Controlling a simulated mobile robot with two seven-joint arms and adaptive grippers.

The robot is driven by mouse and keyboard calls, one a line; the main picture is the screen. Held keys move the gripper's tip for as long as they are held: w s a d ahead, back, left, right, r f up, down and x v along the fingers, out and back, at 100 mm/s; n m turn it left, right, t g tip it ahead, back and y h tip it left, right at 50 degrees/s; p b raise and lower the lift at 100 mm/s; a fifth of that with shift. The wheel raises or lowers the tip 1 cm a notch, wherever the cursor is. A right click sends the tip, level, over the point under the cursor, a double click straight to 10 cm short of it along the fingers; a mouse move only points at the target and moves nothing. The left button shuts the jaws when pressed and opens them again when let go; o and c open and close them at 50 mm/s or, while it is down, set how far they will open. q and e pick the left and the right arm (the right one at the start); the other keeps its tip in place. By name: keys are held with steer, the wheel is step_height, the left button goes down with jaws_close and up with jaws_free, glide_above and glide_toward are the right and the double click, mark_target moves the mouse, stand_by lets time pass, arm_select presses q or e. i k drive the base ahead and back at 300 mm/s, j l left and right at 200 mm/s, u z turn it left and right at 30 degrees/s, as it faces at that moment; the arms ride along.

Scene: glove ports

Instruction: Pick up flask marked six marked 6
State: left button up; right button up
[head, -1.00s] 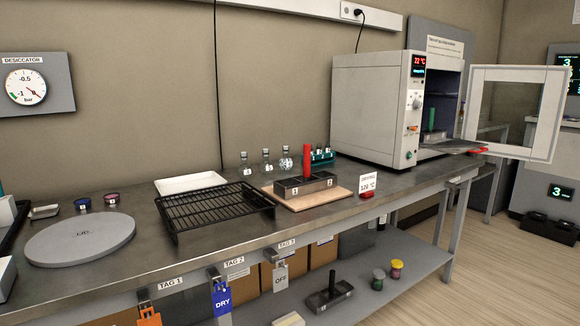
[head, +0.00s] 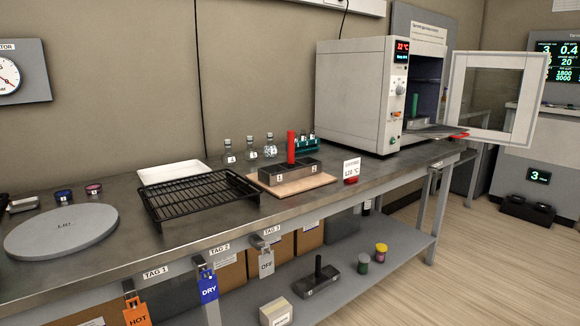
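Three small glass flasks with dark stoppers stand in a row at the back of the steel bench in the head view: a left flask (head: 229,153), a middle flask (head: 251,150) and a right flask (head: 270,148). Each has a small white label. The marks are too small to read surely, so I cannot tell which is the flask marked six. Neither of my grippers is in view.
A black wire rack (head: 200,197), white tray (head: 173,172) and block with a red post (head: 291,148) stand before the flasks. A teal rack (head: 306,144) is right of them. The oven (head: 352,100) has its glass door (head: 490,95) open.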

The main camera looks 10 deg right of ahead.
mark_target(270, 151)
steer(key=i+l, duration=0.1)
steer(key=l, duration=0.3)
steer(key=i+l, duration=0.1)
steer(key=l, duration=0.3)
steer(key=i+l, duration=0.1)
steer(key=l, duration=0.3)
steer(key=i+l, duration=0.1)
steer(key=l, duration=0.3)
steer(key=i+l, duration=0.15)
steer(key=l, duration=0.25)
